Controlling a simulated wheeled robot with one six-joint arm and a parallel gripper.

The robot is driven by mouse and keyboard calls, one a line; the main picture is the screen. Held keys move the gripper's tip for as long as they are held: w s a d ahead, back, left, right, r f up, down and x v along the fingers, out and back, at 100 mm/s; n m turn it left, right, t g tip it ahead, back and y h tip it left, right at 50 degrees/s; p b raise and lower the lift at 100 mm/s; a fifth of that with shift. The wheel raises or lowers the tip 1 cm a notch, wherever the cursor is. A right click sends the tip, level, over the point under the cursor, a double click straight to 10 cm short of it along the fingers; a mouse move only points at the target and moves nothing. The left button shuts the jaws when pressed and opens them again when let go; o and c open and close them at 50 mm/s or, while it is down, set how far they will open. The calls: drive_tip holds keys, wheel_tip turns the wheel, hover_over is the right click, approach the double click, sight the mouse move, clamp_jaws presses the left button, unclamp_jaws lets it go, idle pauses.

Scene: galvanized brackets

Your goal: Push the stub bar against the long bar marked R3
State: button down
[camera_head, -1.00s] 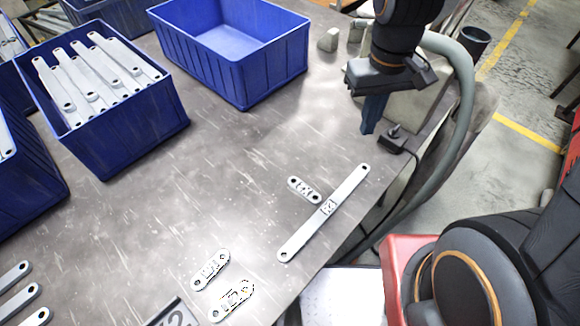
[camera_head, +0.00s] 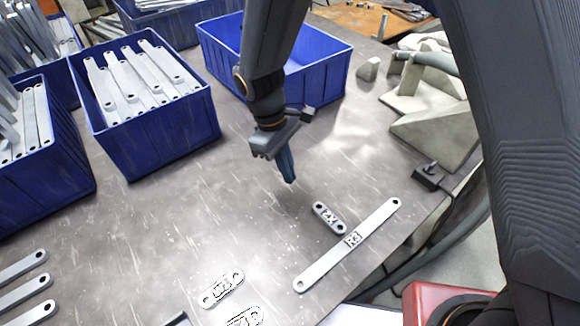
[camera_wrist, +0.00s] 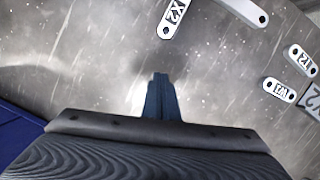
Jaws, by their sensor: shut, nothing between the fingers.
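The long bar marked R3 (camera_head: 345,246) lies diagonally on the grey table near its front right edge. A short stub bar (camera_head: 329,217), marked X2 in the wrist view (camera_wrist: 174,17), lies beside its middle on the upper-left side, its near end close to the long bar with a small gap. Part of the long bar shows at the top of the wrist view (camera_wrist: 244,9). My gripper (camera_head: 290,181) is shut and empty, pointing down above the table, to the upper left of the stub bar and apart from it. Its fingertips also show in the wrist view (camera_wrist: 159,78).
Two other stub bars (camera_head: 222,289) (camera_head: 246,318) lie at the front. Several plain bars (camera_head: 24,283) lie at the left. Blue bins (camera_head: 160,135), some filled with bars, stand along the back and left. Bare table lies around my gripper.

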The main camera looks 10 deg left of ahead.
sight(314, 204)
drive_tip(key=p+x, duration=0.1)
drive_tip(key=x, duration=0.5)
drive_tip(key=shift+s+d+f, duration=0.15)
drive_tip(key=shift+d+f, duration=0.1)
drive_tip(key=shift+s+d+r+p, duration=0.1)
drive_tip(key=shift+s+d+p, duration=0.1)
drive_tip(key=shift+d, duration=0.4)
drive_tip(key=shift+s+d+r+p, duration=0.1)
drive_tip(key=shift+s+d+p, duration=0.1)
drive_tip(key=shift+d, duration=0.4)
drive_tip(key=shift+s+d+f, duration=0.1)
drive_tip(key=shift+s+d, duration=0.1)
drive_tip(key=shift+d, duration=0.35)
drive_tip(key=shift+d, duration=0.1)
drive_tip(key=shift+s+d+p, duration=0.35)
drive_tip(key=shift+d+p, duration=0.1)
drive_tip(key=shift+d, duration=0.3)
